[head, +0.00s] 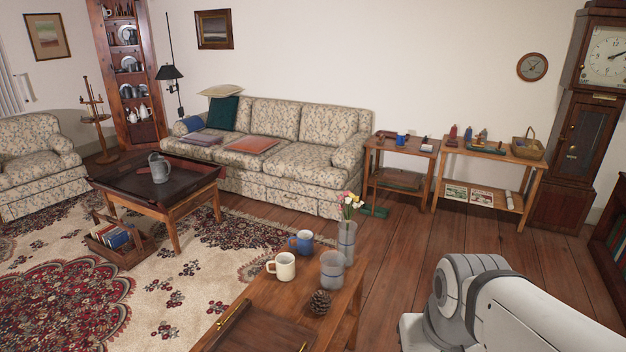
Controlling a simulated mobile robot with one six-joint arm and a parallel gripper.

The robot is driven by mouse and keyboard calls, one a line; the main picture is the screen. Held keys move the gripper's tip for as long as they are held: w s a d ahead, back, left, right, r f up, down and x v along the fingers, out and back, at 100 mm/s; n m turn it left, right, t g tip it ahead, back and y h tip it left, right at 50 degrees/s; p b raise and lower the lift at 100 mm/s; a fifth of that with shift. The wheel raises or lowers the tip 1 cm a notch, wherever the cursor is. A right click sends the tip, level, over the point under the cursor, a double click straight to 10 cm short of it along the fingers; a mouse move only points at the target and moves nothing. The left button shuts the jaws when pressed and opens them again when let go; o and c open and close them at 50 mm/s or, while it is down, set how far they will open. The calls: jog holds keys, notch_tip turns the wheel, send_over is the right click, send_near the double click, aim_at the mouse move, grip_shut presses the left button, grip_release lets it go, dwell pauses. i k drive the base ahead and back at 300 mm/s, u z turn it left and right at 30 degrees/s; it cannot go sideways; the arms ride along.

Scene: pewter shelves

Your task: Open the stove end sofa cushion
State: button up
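A floral sofa (270,187) stands against the back wall. Its right seat cushion (298,162) is bare and lies flat. A flat orange-red item (252,145) lies on the middle seat and a flat purple one (201,139) on the left seat. A dark green cushion (222,113) leans at the left end, with a blue cushion (193,124) beside it and a cream cushion (220,91) on top of the backrest. No stove shows, so I cannot tell which end is the stove end. My gripper is out of view; only part of my arm shows at lower right.
A near wooden table (245,332) holds mugs (282,266), a glass tumbler (332,270), a flower vase (346,240) and a pine cone (320,301). A tray-topped coffee table (173,225) stands before the sofa's left part. Bare floor (400,240) is clear right of the near table.

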aim_at(306, 162)
jog(key=z, duration=0.55)
jog(key=i, duration=5.05)
jog(key=u, duration=3.9)
jog(key=i, duration=0.15)
jog(key=z, duration=0.9)
